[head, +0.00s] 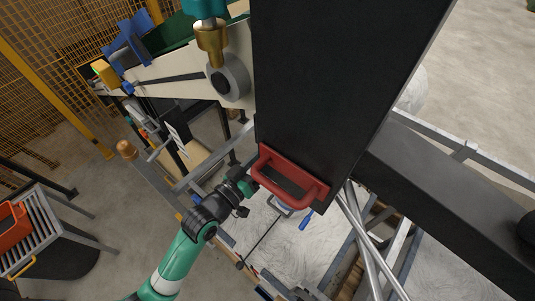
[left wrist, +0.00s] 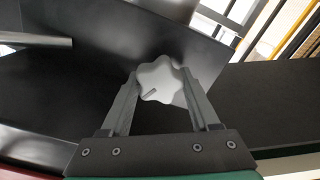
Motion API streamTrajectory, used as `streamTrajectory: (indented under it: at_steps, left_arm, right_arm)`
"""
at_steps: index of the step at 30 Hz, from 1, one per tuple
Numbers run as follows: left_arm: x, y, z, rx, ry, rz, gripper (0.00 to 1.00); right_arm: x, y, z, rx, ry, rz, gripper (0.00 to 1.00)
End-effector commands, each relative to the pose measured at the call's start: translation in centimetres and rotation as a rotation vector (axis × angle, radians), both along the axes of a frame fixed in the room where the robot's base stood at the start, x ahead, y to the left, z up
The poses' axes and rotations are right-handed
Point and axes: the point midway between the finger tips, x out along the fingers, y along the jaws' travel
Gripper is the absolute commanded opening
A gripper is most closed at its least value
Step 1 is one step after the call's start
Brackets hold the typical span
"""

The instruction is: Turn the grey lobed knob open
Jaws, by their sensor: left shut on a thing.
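The grey lobed knob (left wrist: 158,82) shows in the middle of the left wrist view, against a black panel. It has rounded lobes and a short dark mark on its face. My left gripper (left wrist: 155,90) has its two grey fingers on either side of the knob and is shut on it. In the head view my left arm comes up from the lower left, and its wrist (head: 228,196) ends beside the red handle frame. The knob and fingertips cannot be made out there. My right gripper is in neither view.
A tall black column (head: 335,85) with a red handle frame (head: 288,182) stands close to my left wrist. Metal rails and a black beam (head: 450,205) lie to the right. A grey roller (head: 230,78) is at upper left. Open concrete floor lies at left.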

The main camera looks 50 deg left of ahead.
Motion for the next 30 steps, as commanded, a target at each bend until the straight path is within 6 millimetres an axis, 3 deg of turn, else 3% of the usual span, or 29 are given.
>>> streamTrajectory:
  at_steps: [30]
  left_arm:
    - [0.04, -0.35, 0.03, 0.914, 0.133, 0.001, 0.06]
  right_arm:
    - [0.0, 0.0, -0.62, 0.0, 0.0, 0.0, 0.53]
